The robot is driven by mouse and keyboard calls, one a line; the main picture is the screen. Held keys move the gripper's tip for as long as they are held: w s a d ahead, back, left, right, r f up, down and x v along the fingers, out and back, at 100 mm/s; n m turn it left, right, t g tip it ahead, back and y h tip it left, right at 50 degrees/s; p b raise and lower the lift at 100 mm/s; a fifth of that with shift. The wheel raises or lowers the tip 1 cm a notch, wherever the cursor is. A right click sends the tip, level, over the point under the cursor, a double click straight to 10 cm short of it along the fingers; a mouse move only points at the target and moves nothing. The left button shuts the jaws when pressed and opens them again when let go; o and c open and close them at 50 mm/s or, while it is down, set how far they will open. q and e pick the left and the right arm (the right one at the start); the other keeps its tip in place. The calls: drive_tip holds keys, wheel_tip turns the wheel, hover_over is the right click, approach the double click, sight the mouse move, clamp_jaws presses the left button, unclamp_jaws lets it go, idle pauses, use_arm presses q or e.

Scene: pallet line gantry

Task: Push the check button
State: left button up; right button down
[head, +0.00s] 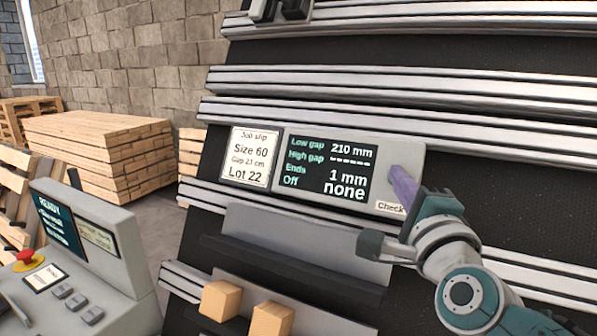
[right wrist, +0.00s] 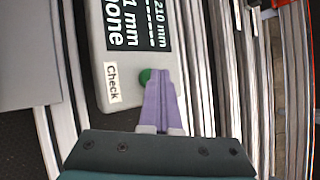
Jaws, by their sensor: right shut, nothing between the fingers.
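The grey check panel (head: 405,155) is mounted on the black sloped frame. Its dark screen (head: 332,167) reads low gap 210 mm, high gap dashes, ends 1 mm, off none. The "Check" label (head: 390,208) is at the panel's lower right and also shows in the right wrist view (right wrist: 112,82). The green check button (right wrist: 144,76) shows in the right wrist view beside that label, partly covered by my fingertips; in the head view it is hidden. My right gripper (head: 397,171) is shut and empty, its purple fingertips at the button. I cannot tell whether they touch it. My left gripper is out of view.
A job slip (head: 250,157) reading Size 60, Gap 21 cm, Lot 22 is left of the screen. Metal rails (head: 420,90) cross the frame. Two wooden blocks (head: 221,299) are below. A console (head: 95,255) with a red stop button (head: 27,260) stands at left.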

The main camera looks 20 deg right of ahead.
drive_tip(key=shift+s+a+r+p, duration=0.4)
drive_tip(key=shift+s+a+p, duration=0.2)
drive_tip(key=shift+p, duration=0.1)
drive_tip(key=s+a+r+p, duration=0.1)
drive_tip(key=p, duration=0.1)
drive_tip(key=s+a+r+p, duration=0.1)
drive_tip(key=a, duration=0.1)
drive_tip(key=shift+s+a+r+p, duration=0.2)
drive_tip(key=shift+s+p, duration=0.15)
drive_tip(key=shift+s, duration=0.05)
idle(0.6)
